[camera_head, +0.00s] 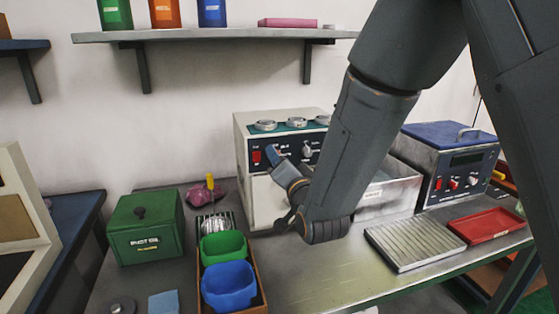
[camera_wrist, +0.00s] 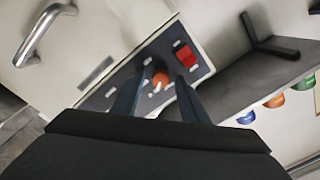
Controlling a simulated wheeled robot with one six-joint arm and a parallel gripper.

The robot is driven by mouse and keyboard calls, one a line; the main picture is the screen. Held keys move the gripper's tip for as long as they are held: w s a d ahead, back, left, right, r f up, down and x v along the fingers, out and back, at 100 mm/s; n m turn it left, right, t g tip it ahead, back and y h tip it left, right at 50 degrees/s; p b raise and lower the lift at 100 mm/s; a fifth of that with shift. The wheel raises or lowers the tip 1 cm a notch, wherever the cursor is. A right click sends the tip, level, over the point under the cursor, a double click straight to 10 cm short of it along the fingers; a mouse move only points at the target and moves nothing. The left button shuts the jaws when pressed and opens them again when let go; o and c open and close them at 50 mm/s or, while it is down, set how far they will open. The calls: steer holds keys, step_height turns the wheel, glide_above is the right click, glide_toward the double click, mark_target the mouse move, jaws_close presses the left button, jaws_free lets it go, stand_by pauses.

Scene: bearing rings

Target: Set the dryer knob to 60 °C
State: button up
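The cream dryer cabinet (camera_head: 243,130) stands on the bench against the wall, with a dark control panel (camera_head: 289,146) on its front. A red switch (camera_head: 256,157) is at the panel's left, and a knob (camera_head: 307,150) is farther right. My gripper (camera_head: 271,155) is at the panel's left part, beside the red switch. The red switch (camera_wrist: 186,65) is just beside the right finger. Contact with the knob and its dial reading cannot be made out.
A blue-topped instrument (camera_head: 450,165) and a metal box (camera_head: 390,190) stand to the right. A ribbed tray (camera_head: 414,240) and red tray (camera_head: 487,226) lie in front. Green and blue bins (camera_head: 228,285) and a green box (camera_head: 145,228) are left. A shelf (camera_head: 215,34) hangs above.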

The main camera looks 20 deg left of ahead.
steer(key=b+v, duration=0.1)
steer(key=v, duration=0.6)
steer(key=shift+s+d, duration=0.2)
steer(key=shift+s, duration=0.15)
steer(key=shift+d, duration=0.1)
